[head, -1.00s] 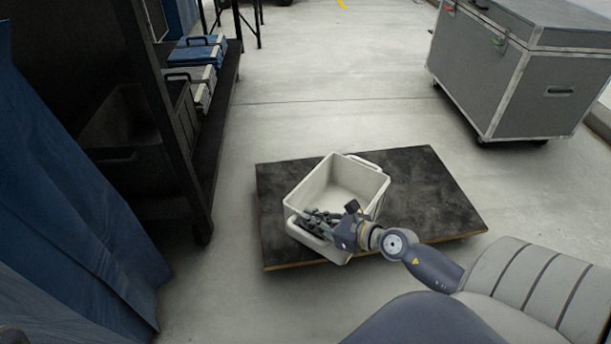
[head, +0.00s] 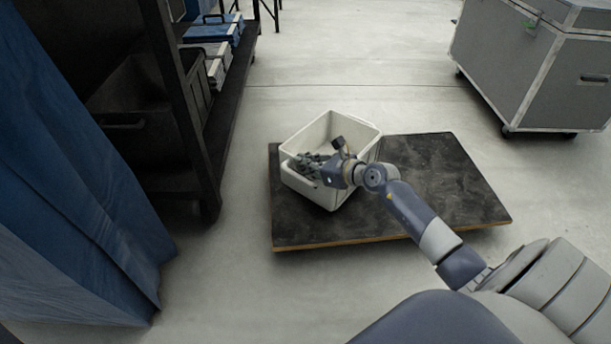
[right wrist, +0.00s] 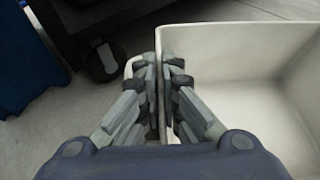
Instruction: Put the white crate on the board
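The white crate (head: 333,134) is over the left part of the dark board (head: 440,180) in the head view. It looks empty and tilted. Whether its bottom touches the board I cannot tell. My right gripper (head: 308,162) is at the crate's near left side. In the right wrist view my right gripper (right wrist: 159,75) has its fingers on both sides of the wall of the crate (right wrist: 235,50), shut on it. My left gripper is not in view.
A dark shelf rack (head: 183,110) with bins and blue cases stands left of the board. A grey wheeled flight case (head: 535,75) stands at the back right. A blue sheet (head: 80,200) hangs at the left. The board's right half is bare.

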